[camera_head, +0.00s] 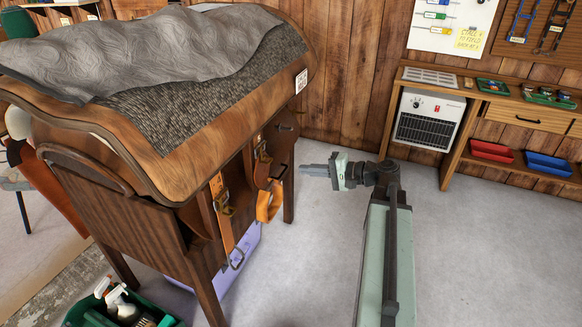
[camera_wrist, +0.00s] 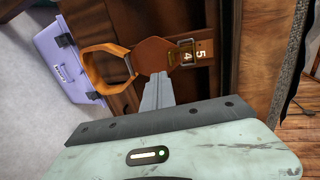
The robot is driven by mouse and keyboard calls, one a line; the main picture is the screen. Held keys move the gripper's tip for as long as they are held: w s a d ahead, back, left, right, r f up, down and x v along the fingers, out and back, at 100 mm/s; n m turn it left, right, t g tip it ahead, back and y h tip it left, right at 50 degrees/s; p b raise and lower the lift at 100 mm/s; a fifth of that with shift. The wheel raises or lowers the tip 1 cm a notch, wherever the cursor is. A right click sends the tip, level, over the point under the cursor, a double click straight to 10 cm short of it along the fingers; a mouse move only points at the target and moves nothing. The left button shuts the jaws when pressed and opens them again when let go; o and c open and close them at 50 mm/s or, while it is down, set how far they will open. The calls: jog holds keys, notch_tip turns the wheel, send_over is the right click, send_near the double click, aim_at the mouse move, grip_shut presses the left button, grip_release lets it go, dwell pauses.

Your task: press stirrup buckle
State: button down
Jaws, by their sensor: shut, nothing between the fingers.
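My gripper (camera_head: 312,170) is shut and empty, reaching left toward the side of the wooden saddle stand. In the wrist view its closed fingers (camera_wrist: 157,94) point at a brown leather flap. Just right of that flap is a metal buckle (camera_wrist: 186,46) on a brown strap marked 5 and 4. An orange stirrup (camera_wrist: 104,66) hangs on the flap's other side. It also shows in the head view as the orange stirrup (camera_head: 268,205) on the farther strap. A nearer orange strap (camera_head: 225,222) has its own buckle. I cannot tell whether the fingertips touch the flap.
The saddle stand (camera_head: 120,215) fills the left, with a grey cloth (camera_head: 140,50) on top. A purple box (camera_wrist: 66,62) sits on the floor beneath. A green caddy (camera_head: 120,308) stands at front left. A workbench (camera_head: 455,150) with a heater is at right. Floor between is clear.

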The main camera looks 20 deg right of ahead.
jog(key=s+d, duration=0.2)
jog(key=s+d+f, duration=0.1)
jog(key=s, duration=0.1)
jog(key=shift+s+d+b, duration=0.15)
jog(key=shift+d+b, duration=0.2)
jog(key=shift+b, duration=0.05)
